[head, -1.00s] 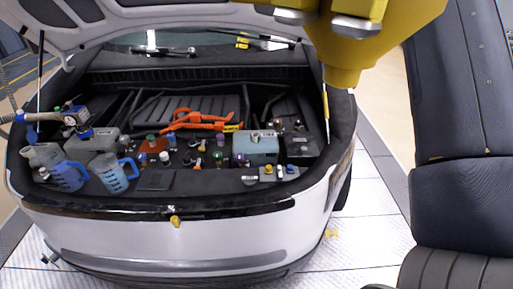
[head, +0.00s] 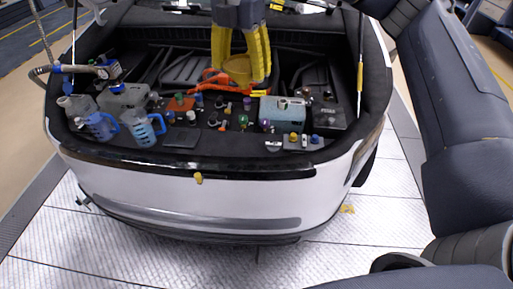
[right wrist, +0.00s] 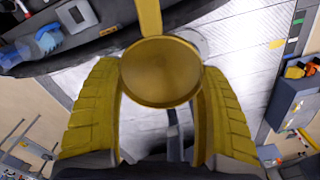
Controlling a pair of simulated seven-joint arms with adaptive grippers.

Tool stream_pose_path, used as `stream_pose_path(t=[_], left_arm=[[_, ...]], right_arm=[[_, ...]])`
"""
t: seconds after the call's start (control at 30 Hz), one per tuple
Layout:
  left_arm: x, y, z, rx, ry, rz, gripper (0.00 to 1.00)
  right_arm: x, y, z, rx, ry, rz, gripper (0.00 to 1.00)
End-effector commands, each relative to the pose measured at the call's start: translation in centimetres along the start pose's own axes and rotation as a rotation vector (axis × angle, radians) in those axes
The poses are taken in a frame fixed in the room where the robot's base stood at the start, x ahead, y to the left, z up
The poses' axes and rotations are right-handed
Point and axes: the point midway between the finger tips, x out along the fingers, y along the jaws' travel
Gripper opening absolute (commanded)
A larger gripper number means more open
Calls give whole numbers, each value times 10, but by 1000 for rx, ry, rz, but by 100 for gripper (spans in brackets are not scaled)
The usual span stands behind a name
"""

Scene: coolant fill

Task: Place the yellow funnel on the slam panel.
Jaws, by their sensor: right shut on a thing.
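The slam panel (head: 240,166) is the black strip along the bay's front edge. My left gripper is not in view.
The bay holds several coloured caps, orange cables (head: 212,82), a blue-grey box (head: 282,113) and a black battery (head: 325,115). Two blue jugs (head: 145,129) stand at the left. A small yellow piece (head: 198,178) sits at the front edge. Floor is clear before the car.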

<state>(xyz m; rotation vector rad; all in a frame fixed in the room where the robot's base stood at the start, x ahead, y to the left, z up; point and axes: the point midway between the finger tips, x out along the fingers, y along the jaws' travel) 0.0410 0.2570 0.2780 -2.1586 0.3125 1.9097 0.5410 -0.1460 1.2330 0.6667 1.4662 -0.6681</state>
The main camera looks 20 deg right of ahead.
Motion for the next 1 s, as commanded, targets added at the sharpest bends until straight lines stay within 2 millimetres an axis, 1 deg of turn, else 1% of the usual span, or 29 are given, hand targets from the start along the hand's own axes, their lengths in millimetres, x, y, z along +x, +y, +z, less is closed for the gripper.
stream_pose_path(t=[0.03,0.1,0.2,0.3,0.4,0.57,0.63,1.0], left_arm=[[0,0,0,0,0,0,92],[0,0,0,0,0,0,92],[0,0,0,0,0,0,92],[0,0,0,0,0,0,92],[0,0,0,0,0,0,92],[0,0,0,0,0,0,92],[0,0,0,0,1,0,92],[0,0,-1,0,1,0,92]], right_arm=[[18,3,10,39,5,-4,57],[39,6,22,89,4,-4,57],[64,10,36,148,3,-3,57],[83,11,46,191,2,-1,57],[96,11,53,221,2,-1,57],[114,12,58,241,2,-1,57],[126,11,58,244,3,-2,57],[207,11,58,244,3,-2,57]])
